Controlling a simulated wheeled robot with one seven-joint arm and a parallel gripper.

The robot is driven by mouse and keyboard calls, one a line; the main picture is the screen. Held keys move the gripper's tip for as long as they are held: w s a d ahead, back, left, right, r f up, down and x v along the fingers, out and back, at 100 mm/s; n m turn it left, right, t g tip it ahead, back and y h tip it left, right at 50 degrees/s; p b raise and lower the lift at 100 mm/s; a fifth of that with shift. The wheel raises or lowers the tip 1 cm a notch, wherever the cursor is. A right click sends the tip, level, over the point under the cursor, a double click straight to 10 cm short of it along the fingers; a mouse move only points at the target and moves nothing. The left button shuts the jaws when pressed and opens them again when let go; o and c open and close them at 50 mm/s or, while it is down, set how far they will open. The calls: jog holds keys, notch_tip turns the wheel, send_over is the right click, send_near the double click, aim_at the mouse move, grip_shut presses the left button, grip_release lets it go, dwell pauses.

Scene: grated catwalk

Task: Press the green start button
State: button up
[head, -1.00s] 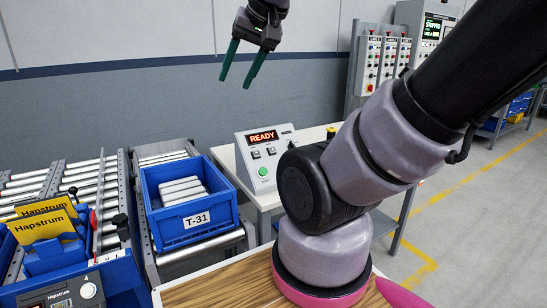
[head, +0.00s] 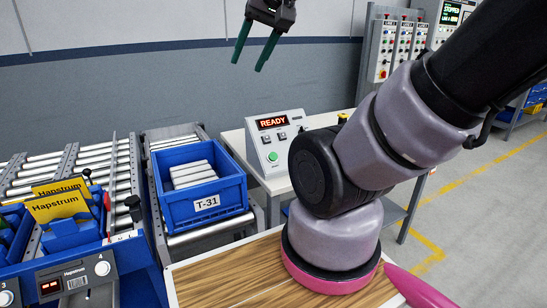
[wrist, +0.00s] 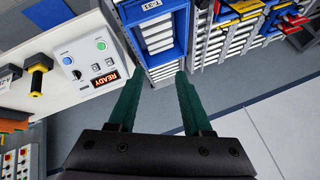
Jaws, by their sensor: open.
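The green start button (head: 272,156) is a round button low on the sloped face of a grey control box (head: 268,137) with a red READY display. It also shows in the wrist view (wrist: 101,45), near a blue button. My gripper (head: 252,57) hangs in the air above and behind the box in the head view, with its two green fingers apart and nothing between them. In the wrist view my gripper (wrist: 155,84) points past the box, with the button off to the left of the fingers. The gripper is clear of the button.
The control box stands on a light bench (head: 238,140). Left of it, a blue T-31 crate (head: 207,207) sits on a roller conveyor (head: 177,141). Grey control panels (head: 391,50) stand at the back right. The air around the gripper is free.

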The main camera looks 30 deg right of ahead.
grip_shut()
dwell(1.5)
